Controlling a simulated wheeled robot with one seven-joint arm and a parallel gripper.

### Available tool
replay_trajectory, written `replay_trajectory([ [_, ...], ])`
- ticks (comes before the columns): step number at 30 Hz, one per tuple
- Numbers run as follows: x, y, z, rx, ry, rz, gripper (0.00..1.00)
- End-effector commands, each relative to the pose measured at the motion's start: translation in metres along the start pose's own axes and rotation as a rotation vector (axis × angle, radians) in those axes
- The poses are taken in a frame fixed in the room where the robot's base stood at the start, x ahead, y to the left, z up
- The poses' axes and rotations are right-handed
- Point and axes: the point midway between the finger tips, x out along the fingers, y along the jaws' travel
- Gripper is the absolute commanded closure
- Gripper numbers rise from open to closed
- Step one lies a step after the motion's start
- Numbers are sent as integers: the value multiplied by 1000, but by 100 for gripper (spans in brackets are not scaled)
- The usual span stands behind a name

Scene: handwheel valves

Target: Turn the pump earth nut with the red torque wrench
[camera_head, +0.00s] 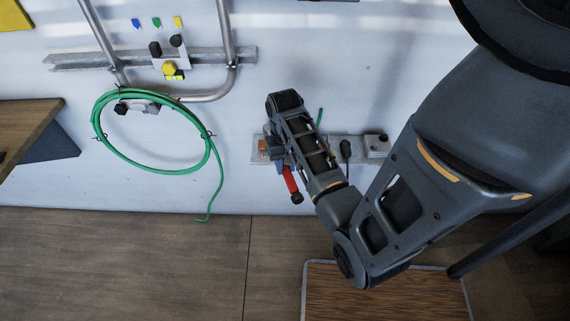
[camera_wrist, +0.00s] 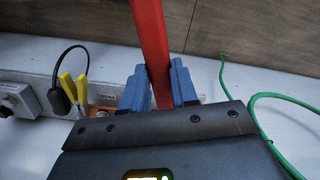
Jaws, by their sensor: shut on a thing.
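The red torque wrench (camera_head: 291,182) shows below my gripper (camera_head: 281,166) in the head view, its dark end pointing down toward the floor. In the wrist view its red shaft (camera_wrist: 152,40) runs up from between the two blue fingers of my gripper (camera_wrist: 158,92), which are shut on it. The wrench's other end is hidden by my gripper. I cannot make out the pump earth nut. A metal rail (camera_head: 348,150) lies by the wall behind my gripper, with an orange part (camera_wrist: 100,111) close to the left finger in the wrist view.
The rail carries a black plug with a cable (camera_wrist: 60,100), a yellow forked piece (camera_wrist: 74,90) and a grey box with a knob (camera_head: 376,145). A coiled green hose (camera_head: 104,150) hangs at left. A wooden bench (camera_head: 28,125) stands far left.

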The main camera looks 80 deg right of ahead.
Motion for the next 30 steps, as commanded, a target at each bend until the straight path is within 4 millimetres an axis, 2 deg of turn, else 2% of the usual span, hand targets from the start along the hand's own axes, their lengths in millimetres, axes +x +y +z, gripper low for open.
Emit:
replay_trajectory([
  [14,1,0,0,0,1,0,100],
  [30,12,0,-1,0,1,0,100],
])
